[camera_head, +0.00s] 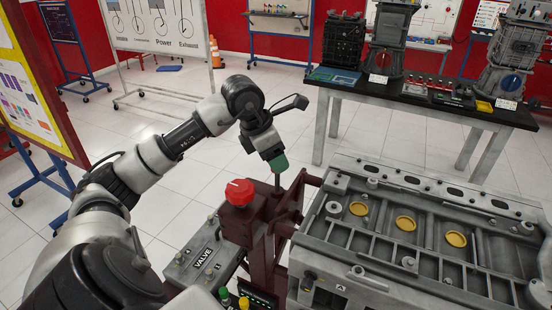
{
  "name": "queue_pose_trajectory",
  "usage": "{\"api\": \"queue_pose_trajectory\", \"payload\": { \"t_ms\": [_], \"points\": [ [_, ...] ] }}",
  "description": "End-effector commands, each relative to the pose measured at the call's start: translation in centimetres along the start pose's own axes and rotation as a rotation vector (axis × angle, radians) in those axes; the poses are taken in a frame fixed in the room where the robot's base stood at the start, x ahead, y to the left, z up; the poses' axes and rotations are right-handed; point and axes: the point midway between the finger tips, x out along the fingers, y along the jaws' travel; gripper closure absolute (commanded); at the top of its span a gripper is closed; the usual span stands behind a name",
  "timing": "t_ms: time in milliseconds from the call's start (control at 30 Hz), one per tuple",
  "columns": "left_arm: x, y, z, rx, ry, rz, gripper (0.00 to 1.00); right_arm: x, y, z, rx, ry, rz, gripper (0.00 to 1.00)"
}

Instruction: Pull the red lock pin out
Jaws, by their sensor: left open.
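A red round knob (240,192) stands on top of a dark red box on the engine stand (258,228). It is the most plainly red part near my gripper; I cannot tell whether it is the lock pin. My left gripper (279,164) comes in from the left and points down, with green at its tip. It is above and right of the knob, apart from it. A thin upright rod (277,181) shows just under the tip; I cannot tell whether they touch. The gap between the fingers is hard to see. My right gripper is out of view.
A large grey engine block (390,262) with gold discs fills the lower right. A grey box marked VALVE (205,256) and green and yellow buttons lie left of the stand. A black-topped table (400,98) with engine parts stands behind. Open tiled floor lies between.

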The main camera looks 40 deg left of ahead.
Motion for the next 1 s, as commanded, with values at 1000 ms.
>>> {"api": "queue_pose_trajectory", "payload": {
  "t_ms": [1000],
  "points": [
    [-9.7,0.0,0.0,0.001,-0.001,0.001,0.42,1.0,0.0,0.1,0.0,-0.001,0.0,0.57]
  ]
}}
